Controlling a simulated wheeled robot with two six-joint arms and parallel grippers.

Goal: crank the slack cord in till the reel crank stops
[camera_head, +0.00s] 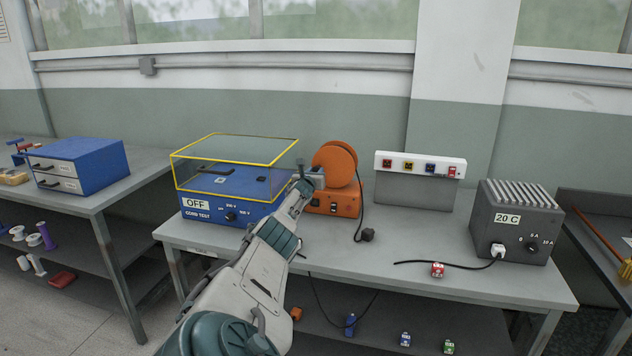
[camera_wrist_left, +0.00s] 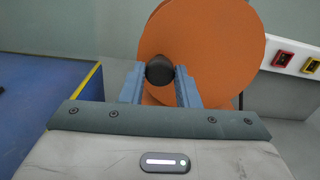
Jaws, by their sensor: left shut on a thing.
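The orange cord reel (camera_head: 338,160) stands on its orange base (camera_head: 345,203) near the middle of the bench; its disc also fills the upper part of the left wrist view (camera_wrist_left: 212,45). My left gripper (camera_wrist_left: 160,88) is shut on the dark round knob of the reel crank (camera_wrist_left: 159,69), in front of the disc. In the head view the arm and gripper (camera_head: 315,177) cover the crank and the reel's left side. A black cord (camera_head: 360,200) comes down the reel's right side to a black plug (camera_head: 368,235) on the bench top. My right gripper is not in view.
A blue cord tester (camera_head: 230,208) with a clear yellow-edged cover (camera_head: 235,150) stands left of the reel. A socket strip (camera_head: 420,165) is behind, and a grey finned box (camera_head: 515,222) with a plugged-in cord is right. A red block (camera_head: 437,270) lies at the bench front.

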